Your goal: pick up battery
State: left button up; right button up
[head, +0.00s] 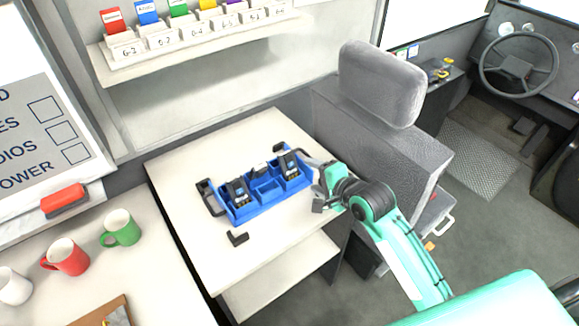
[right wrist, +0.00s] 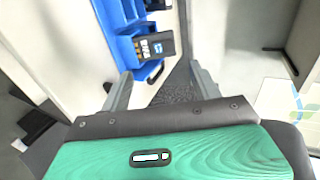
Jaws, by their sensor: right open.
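A blue tray (head: 267,188) with black handles lies on the white table; two black handheld radios (head: 238,192) (head: 289,165) stand in it. A small black block (head: 237,239), which may be the battery, lies on the table in front of the tray, apart from it. My right gripper (head: 318,185) is open at the tray's right end. In the right wrist view its fingers (right wrist: 160,88) are apart with nothing held between them; a radio (right wrist: 153,46) and part of the blue tray (right wrist: 117,17) show beyond them. My left gripper is not in view.
A grey seat (head: 380,100) stands right behind the table. Red (head: 66,257), green (head: 121,228) and white (head: 14,286) mugs stand on the left counter. A shelf (head: 200,50) with coloured tags in numbered holders hangs above. The table's front part is mostly clear.

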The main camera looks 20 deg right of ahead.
send_near(289, 162)
jog(key=x, duration=0.2)
jog(key=p+x, duration=0.2)
jog(key=x, duration=0.2)
jog(key=shift+w+a, duration=0.1)
jog(key=shift+w, duration=0.2)
jog(key=shift+w+a+f, duration=0.2)
jog(key=shift+w+f, duration=0.2)
jog(key=shift+w, duration=0.05)
jog(key=shift+c, duration=0.2)
jog(key=c, duration=1.1)
